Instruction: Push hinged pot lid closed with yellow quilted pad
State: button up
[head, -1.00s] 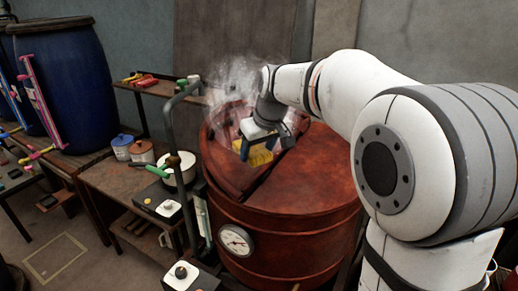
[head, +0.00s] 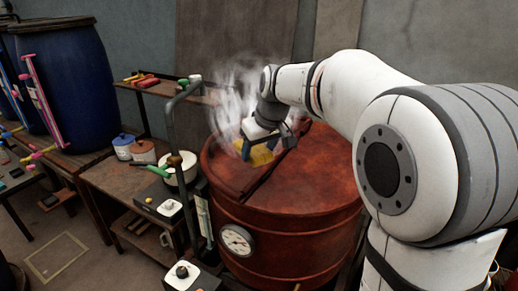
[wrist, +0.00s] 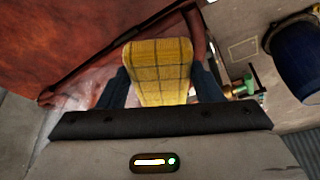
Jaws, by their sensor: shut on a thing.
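The pot is a large rust-red vat (head: 300,235) in the middle of the head view. Its hinged lid half (head: 224,168) lies on the left of the top, nearly level with the fixed half, with a dark seam between them. Steam rises at its back left. My gripper (head: 263,147) is shut on the yellow quilted pad (head: 262,157) over the lid. The pad's contact with the lid is hidden.
A grey bent pipe (head: 170,130) stands left of the vat, beside a pale pot (head: 181,175) with a green handle. A dial gauge (head: 237,240) sits on the vat's front. A blue barrel (head: 70,85) stands at the far left. A wall is close behind.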

dwell(0.3)
jog(key=s+a+r+p, duration=0.2)
jog(key=s+a+r, duration=0.1)
jog(key=s+r, duration=0.2)
jog(key=shift+a, duration=0.15)
dwell(0.4)
